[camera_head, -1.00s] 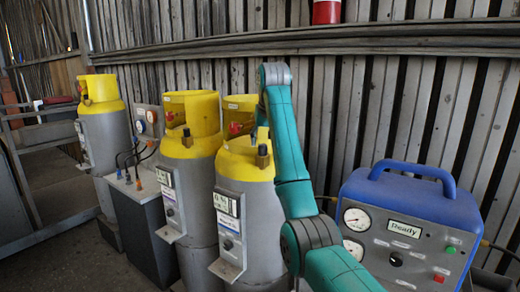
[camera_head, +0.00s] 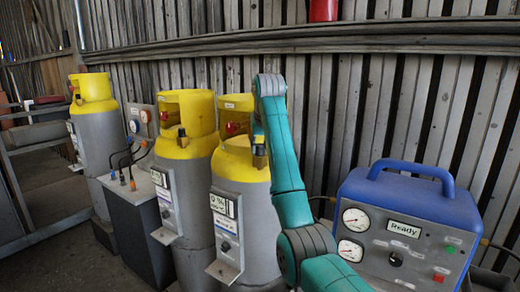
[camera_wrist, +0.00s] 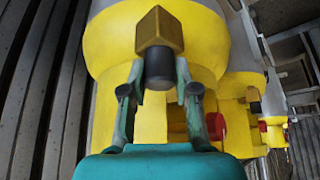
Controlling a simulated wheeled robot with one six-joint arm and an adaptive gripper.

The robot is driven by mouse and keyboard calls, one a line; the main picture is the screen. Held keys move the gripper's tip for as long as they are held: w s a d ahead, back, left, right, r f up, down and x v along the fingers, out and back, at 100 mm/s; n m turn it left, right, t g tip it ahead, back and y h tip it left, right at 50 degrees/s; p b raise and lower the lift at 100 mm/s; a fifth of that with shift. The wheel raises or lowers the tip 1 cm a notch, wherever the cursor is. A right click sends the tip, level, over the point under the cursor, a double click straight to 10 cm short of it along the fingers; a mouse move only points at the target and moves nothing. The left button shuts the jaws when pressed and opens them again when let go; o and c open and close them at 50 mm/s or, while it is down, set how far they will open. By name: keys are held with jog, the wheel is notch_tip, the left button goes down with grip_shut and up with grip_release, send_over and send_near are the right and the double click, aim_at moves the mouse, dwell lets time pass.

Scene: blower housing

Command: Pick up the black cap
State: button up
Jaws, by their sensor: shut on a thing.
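The black cap (camera_wrist: 159,69) sits on the brass valve fitting (camera_wrist: 159,30) of the front right yellow-topped cylinder. The two fingers of my gripper (camera_wrist: 160,84) close on the cap from both sides in the wrist view. In the head view my gripper (camera_head: 258,138) points down over the brass fitting (camera_head: 259,159), and the cap is mostly hidden there. I cannot see any gap between the cap and the fitting.
The neighbouring cylinder (camera_head: 186,147) has a similar black-topped valve (camera_head: 182,133). A blue and grey machine (camera_head: 408,225) with gauges and a "Ready" label stands to the right. A slatted wall (camera_head: 390,90) runs behind. Another cylinder (camera_head: 95,125) stands at the left.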

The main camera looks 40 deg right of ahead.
aim_at(260, 145)
notch_tip(260, 145, up, 10)
dwell(0.5)
